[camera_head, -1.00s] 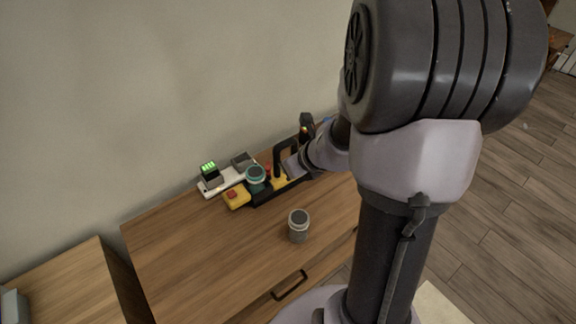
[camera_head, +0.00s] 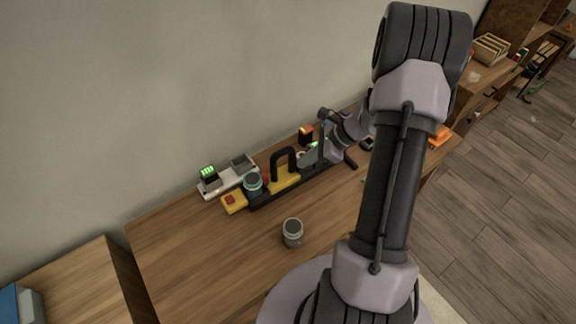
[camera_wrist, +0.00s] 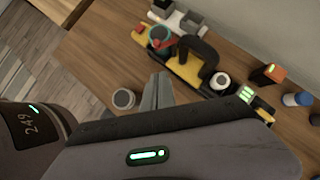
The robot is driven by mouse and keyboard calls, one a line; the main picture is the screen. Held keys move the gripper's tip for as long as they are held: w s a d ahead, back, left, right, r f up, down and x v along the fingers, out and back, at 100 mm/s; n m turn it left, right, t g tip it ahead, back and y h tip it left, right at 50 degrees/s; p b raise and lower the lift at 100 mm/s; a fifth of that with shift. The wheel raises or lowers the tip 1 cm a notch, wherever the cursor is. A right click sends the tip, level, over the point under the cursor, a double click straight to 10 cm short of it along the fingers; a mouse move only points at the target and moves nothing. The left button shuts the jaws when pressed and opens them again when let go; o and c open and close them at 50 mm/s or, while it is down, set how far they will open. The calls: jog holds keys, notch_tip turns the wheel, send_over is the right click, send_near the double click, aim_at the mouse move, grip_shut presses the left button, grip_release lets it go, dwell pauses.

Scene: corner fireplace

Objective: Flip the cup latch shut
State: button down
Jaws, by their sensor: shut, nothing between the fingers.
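A teal round cup (camera_head: 252,182) sits at the left part of a black and yellow device (camera_head: 285,181) on the wooden table. The cup also shows in the wrist view (camera_wrist: 161,40), with red parts beside it; I cannot tell which part is the latch or how it stands. A black arched handle (camera_wrist: 207,47) rises from the device to the right of the cup. My gripper (camera_wrist: 161,78) is shut and empty, apart from the cup, with its fingertips pointing toward the device in the wrist view.
A white charger (camera_head: 228,180) lies behind the cup. An orange and black box (camera_wrist: 269,74) and a blue-capped bottle (camera_wrist: 297,100) stand to the right. The table's front left is clear.

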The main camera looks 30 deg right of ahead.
jog(key=b, duration=0.2)
send_near(266, 180)
notch_tip(266, 180, down, 4)
jog(key=shift+w+a, duration=1.05)
jog(key=shift+a, duration=0.1)
